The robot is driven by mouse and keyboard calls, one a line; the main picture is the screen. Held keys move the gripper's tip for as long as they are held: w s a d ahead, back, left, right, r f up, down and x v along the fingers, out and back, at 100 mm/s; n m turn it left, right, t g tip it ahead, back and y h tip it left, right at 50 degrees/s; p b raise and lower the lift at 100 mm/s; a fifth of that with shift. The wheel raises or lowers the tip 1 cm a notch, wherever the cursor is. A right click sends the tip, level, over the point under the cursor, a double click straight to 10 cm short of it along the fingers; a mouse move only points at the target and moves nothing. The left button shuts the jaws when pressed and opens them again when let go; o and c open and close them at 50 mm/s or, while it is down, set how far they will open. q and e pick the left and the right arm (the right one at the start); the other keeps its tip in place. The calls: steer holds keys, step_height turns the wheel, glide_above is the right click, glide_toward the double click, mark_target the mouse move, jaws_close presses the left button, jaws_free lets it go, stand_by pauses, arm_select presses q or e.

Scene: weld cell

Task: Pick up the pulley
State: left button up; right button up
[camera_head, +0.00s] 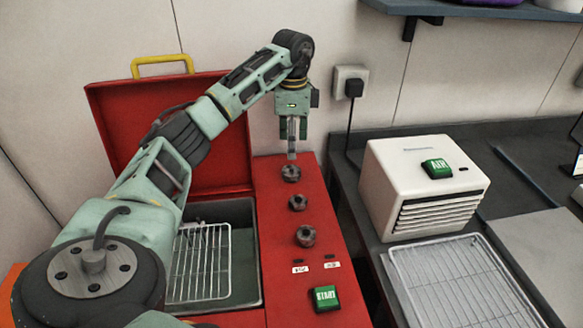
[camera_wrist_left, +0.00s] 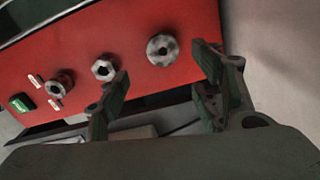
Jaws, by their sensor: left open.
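Three small round dark-metal parts stand in a row on the red panel: a far one (camera_head: 291,172), a middle one (camera_head: 298,202) and a near one (camera_head: 306,236). I cannot tell for sure which is the pulley. In the left wrist view, the far part (camera_wrist_left: 162,50) has a notched rim and a centre hole. The middle part (camera_wrist_left: 104,68) and the browner near part (camera_wrist_left: 60,82) lie to its left. My left gripper (camera_head: 292,146) points down just above the far part. Its fingers are apart and empty in the wrist view. My right gripper is out of sight.
A green START button (camera_head: 325,297) sits at the panel's near end. The red lid (camera_head: 110,120) stands open behind a basin with a wire rack (camera_head: 203,262). A white AIR box (camera_head: 405,170) and a wire tray (camera_head: 455,285) are on the dark bench to the right.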

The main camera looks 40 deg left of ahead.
mark_target(292, 171)
arm_select(q)
steer(key=shift+f+b, duration=0.35)
steer(key=shift+f, duration=0.9)
step_height(292, 171, down, 7)
steer(key=shift+a+r+p, duration=0.1)
steer(key=shift+a+p, duration=0.05)
steer(key=shift+p, duration=0.7)
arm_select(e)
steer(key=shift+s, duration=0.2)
arm_select(q)
steer(key=shift+c, duration=0.3)
jaws_close()
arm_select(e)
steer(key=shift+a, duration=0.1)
